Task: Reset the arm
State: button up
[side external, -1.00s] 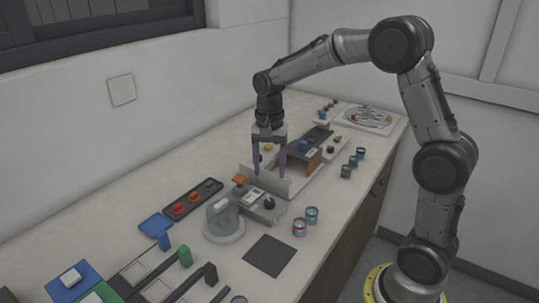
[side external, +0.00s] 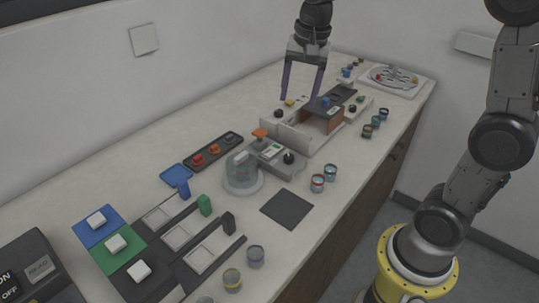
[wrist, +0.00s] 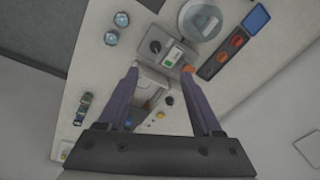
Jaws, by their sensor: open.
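My gripper (side external: 303,85) is open and empty, with two long purple fingers pointing down. In the side external view it hangs above the bench, behind the mounting press (side external: 305,135) with its white panels and brown block. In the wrist view my gripper (wrist: 160,80) has its fingers spread wide, with the grey control unit (wrist: 165,47) showing beyond and between the tips. That unit carries a black knob, a green-and-white label and an orange button. Nothing is between the fingers.
A clear dome (side external: 242,172), a dark mat (side external: 287,208) and several small jars (side external: 317,183) stand on the bench. A tray of coloured knobs (side external: 214,149) lies near the wall. A round dish (side external: 392,77) is at the far end. The bench along the wall is mostly clear.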

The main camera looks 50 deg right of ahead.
jog(key=s+a+r+n+t, duration=0.2)
jog(key=s+r, duration=0.1)
jog(key=s, duration=0.4)
jog(key=s+a+f+n+t, duration=0.1)
jog(key=s+f+n, duration=0.2)
jog(key=s+n, duration=0.2)
jog(key=s+a+f+n, duration=0.1)
jog(key=s+f+n, duration=0.1)
jog(key=s+n, duration=0.3)
jog(key=s, duration=0.2)
jog(key=shift+s+a+f+t, duration=0.15)
jog(key=shift+s+f+t, duration=0.2)
jog(key=shift+f+t, duration=0.05)
